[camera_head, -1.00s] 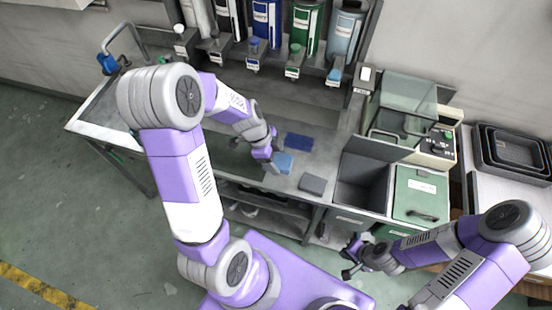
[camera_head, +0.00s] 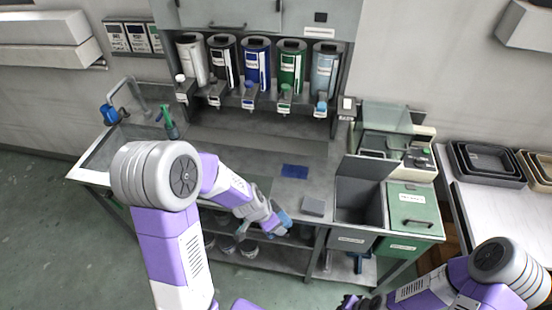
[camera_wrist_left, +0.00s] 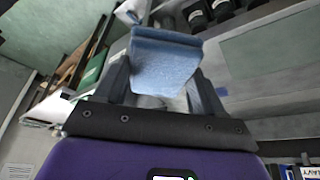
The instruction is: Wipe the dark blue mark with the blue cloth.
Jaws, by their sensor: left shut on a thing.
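The dark blue mark (camera_head: 295,171) is a flat rectangle on the grey counter (camera_head: 262,153), in the head view. My left gripper (camera_head: 276,224) is shut on the blue cloth (camera_head: 285,219), at the counter's front edge, nearer me than the mark and apart from it. In the left wrist view the light blue cloth (camera_wrist_left: 165,62) sits as a folded block between the fingers of my left gripper (camera_wrist_left: 160,85). My right gripper (camera_head: 350,302) is at the bottom edge of the head view, partly cut off, and its fingers cannot be made out.
A grey block (camera_head: 313,206) lies on the counter right of the cloth. A dark open bin (camera_head: 358,200) and a green-lidded bin (camera_head: 413,205) stand further right. Several dispensers (camera_head: 257,65) line the back, and a green spray bottle (camera_head: 168,122) stands by the sink.

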